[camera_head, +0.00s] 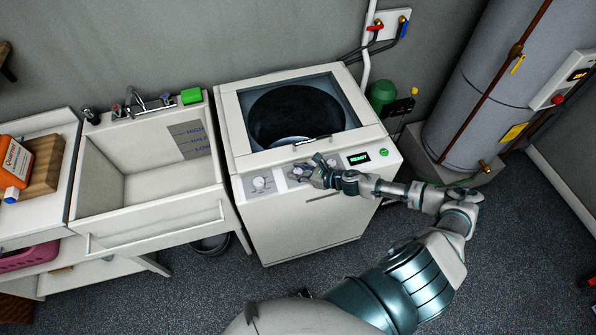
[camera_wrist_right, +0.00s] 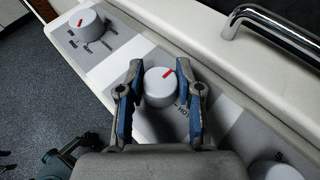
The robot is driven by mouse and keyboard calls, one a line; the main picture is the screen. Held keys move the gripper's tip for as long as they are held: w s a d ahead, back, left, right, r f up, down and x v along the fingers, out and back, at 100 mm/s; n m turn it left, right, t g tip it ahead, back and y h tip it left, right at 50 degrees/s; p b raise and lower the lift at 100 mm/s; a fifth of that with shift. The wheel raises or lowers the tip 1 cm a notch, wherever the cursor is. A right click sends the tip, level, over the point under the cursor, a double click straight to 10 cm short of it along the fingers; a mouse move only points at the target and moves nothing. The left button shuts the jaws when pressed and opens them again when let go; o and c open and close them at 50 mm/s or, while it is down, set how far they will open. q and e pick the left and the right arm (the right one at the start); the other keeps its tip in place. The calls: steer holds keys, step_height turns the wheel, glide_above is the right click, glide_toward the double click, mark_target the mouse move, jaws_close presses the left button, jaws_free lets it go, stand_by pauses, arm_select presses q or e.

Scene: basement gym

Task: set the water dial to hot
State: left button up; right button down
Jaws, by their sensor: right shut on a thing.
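The washing machine (camera_head: 300,215) has a front control panel with several white dials. The middle dial (camera_wrist_right: 158,92) sits between the fingers of my right gripper (camera_wrist_right: 160,98) in the wrist view. My right gripper is shut on this dial, with blue pads at its left and right sides. Its red mark points up and to the right in that view. A label reading HOT (camera_wrist_right: 183,109) is at the dial's lower right, partly covered by a finger. In the head view, my right gripper (camera_head: 312,175) is at the panel. My left gripper is not in view.
Another dial (camera_wrist_right: 88,23) stands upper left in the wrist view, and part of a third (camera_wrist_right: 275,170) at lower right. A lid handle (camera_wrist_right: 270,22) rises behind the panel. The display (camera_head: 358,158) glows green. A sink (camera_head: 150,190) stands left, a grey tank (camera_head: 490,85) right.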

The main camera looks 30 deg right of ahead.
steer(key=shift+r+m+t+h+p, duration=0.2)
steer(key=shift+m+t+h+p, duration=0.3)
steer(key=shift+m+h+p, duration=0.65)
steer(key=m+h+p, duration=0.3)
steer(key=h+p, duration=0.1)
steer(key=shift+m+t, duration=0.25)
steer(key=shift+t, duration=0.15)
steer(key=shift+m+h+p, duration=0.55)
steer(key=shift+m+h, duration=0.35)
steer(key=shift+h, duration=0.15)
steer(key=shift+f+m+g+h, duration=0.1)
steer(key=shift+m+g+h, duration=0.2)
steer(key=shift+m+h, duration=0.7)
steer(key=shift+m+g+h, duration=0.3)
steer(key=shift+m+h, duration=0.5)
steer(key=shift+h, duration=0.3)
steer(key=m+g+h, duration=0.2)
steer(key=m+h, duration=0.1)
steer(key=shift+m+g+h, duration=1.5)
steer(key=shift+m, duration=0.3)
